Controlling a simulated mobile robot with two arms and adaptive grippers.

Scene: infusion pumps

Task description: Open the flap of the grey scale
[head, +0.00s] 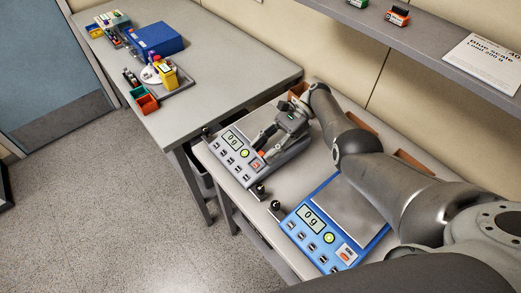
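The grey scale (227,163) stands near the left end of the nearer table, with a "0 g" display, a round yellow-green button and several small keys on its front. A small panel with a red-orange part (258,162) sits at the right end of its front; I cannot tell whether this is the flap or whether it is open. My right gripper (261,147) is low over the grey scale, close to that panel, its fingers apart with nothing visible between them. It hides much of the weighing plate. I cannot tell whether it touches the scale. My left gripper is not in view.
A blue scale (323,227) stands to the right, partly under my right arm. Small black knobs (260,189) stand at the table's front edge. Another table (215,75) holds a blue box (157,39) and coloured bins (145,102). A shelf (430,48) overhangs the back.

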